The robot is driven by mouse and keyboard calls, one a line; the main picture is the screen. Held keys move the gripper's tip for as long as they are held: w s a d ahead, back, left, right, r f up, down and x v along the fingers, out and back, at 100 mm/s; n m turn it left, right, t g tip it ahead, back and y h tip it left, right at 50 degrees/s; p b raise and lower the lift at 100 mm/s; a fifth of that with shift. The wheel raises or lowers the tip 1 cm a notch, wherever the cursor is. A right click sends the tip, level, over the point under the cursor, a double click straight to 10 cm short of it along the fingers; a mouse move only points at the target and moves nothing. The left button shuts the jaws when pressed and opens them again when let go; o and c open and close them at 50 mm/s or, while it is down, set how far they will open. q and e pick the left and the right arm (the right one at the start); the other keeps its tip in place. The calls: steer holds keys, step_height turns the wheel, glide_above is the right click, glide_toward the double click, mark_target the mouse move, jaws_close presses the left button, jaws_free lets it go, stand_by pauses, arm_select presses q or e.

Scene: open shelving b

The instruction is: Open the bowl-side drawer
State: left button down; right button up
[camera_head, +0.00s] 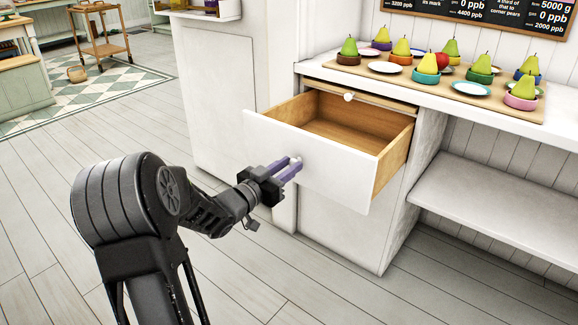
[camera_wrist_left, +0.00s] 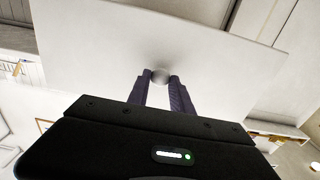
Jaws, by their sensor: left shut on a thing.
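The drawer (camera_head: 318,158) has a white front and a bare wooden inside; it is pulled well out of the white counter and looks empty. My left gripper (camera_head: 292,163) is at the drawer front, its purple fingers shut on the round knob (camera_head: 297,160). In the left wrist view the fingers (camera_wrist_left: 160,82) sit on either side of the pale knob (camera_wrist_left: 160,72), with the white drawer front (camera_wrist_left: 200,42) behind. Several coloured bowls, such as a teal one (camera_head: 427,78), hold pears on the countertop above. My right gripper is not in view.
A wooden board (camera_head: 400,76) on the counter carries the bowls and small plates. A thin wooden panel with a white knob (camera_head: 349,97) shows above the drawer. A low white shelf (camera_head: 490,195) is at right. The plank floor (camera_head: 60,220) at left is clear.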

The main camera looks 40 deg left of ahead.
arm_select(q)
steer(key=c, duration=1.1)
jaws_free()
steer(key=shift+c, duration=0.2)
steer(key=s+p, duration=0.2)
steer(key=s, duration=0.5)
steer(key=shift+s, duration=0.4)
